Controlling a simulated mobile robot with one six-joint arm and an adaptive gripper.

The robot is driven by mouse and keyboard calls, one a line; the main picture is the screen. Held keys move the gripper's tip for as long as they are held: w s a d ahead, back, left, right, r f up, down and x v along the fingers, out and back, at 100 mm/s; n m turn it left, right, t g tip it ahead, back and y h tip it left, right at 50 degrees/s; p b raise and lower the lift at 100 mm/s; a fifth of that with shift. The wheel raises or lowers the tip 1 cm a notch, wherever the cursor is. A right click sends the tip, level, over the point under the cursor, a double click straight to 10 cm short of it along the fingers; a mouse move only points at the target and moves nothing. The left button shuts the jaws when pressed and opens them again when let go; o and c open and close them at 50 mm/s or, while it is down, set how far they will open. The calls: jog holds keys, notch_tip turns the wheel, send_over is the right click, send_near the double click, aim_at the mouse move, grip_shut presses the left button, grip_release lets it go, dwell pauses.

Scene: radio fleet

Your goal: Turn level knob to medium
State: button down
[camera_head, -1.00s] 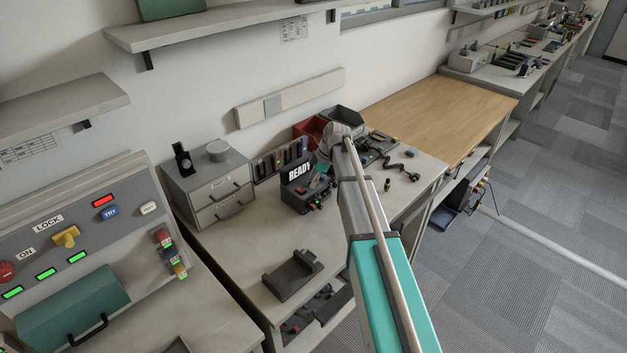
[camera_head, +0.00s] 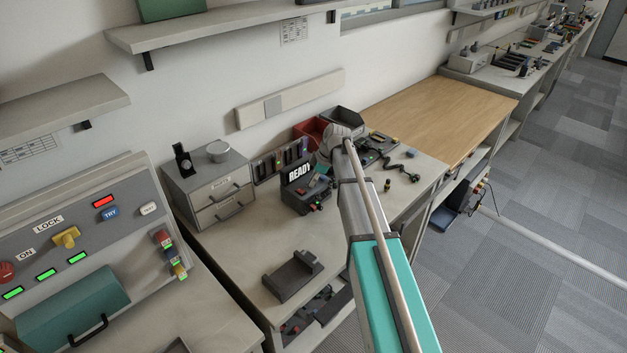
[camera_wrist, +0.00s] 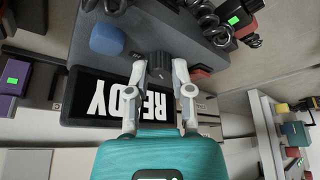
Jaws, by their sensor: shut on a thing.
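In the wrist view my gripper (camera_wrist: 158,78) is shut on a dark ribbed knob (camera_wrist: 159,66), one fingertip on each side of it. The knob is on a grey device with a black screen (camera_wrist: 85,98) that reads READY, upside down in this view. In the head view the device with its READY screen (camera_head: 299,172) stands on the workbench, and my arm reaches over to it. The gripper's fingers and the knob are hidden there behind my arm and the device. I cannot read any level marking at the knob.
An empty dark cradle (camera_head: 292,276) sits in front. The wooden bench top (camera_head: 440,112) is clear.

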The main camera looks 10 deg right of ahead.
jog(key=m+t, duration=0.1)
jog(key=m, duration=0.1)
jog(key=m+h, duration=0.1)
jog(key=m, duration=0.2)
jog(key=shift+s+a+t, duration=0.1)
jog(key=shift+s+t, duration=0.1)
jog(key=shift+t, duration=0.2)
jog(key=m, duration=0.2)
jog(key=m+t+h, duration=0.1)
jog(key=m, duration=0.2)
jog(key=shift+m+h, duration=0.3)
jog(key=c, duration=0.5)
grip_release()
jog(key=shift+w, duration=0.1)
